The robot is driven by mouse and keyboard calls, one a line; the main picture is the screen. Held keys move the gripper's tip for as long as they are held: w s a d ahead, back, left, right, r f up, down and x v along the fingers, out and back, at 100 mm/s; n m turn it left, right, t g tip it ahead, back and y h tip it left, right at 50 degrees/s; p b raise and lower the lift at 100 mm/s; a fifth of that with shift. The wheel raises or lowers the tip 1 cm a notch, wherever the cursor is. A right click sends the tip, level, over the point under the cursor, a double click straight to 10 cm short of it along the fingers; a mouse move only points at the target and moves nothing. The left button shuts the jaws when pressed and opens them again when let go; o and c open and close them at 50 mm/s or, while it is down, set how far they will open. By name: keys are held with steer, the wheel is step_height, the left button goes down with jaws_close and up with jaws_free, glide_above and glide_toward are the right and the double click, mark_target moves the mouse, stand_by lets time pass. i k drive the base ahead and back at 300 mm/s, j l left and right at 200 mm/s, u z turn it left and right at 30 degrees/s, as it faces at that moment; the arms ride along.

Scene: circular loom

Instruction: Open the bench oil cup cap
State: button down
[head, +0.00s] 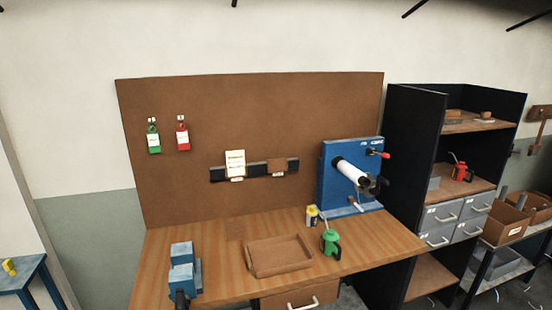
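On the wooden workbench (215,236), a small yellow and white cup (312,216) stands near the back, just left of the blue machine (335,170). It looks like the oil cup, but it is too small to tell its cap clearly or whether the cap is open. A green oil can (330,240) with a dark handle stands in front of it and to its right. The blue machine has a white cylinder (350,171) and a red-ended handle (385,155). My gripper is not in view.
A shallow brown tray (279,272) lies mid-bench, and a blue vise (183,272) sits at the front left. Dark shelving (415,150) stands to the right, holding a red oil can (460,171). A blue table (25,272) is at far left.

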mark_target(310, 212)
steer(key=i+l, duration=0.15)
steer(key=i, duration=0.3)
steer(key=i+l, duration=0.1)
steer(key=i, duration=0.35)
steer(key=i+l+u, duration=0.1)
steer(key=i, duration=0.35)
steer(key=i+l, duration=0.2)
steer(key=i, duration=0.25)
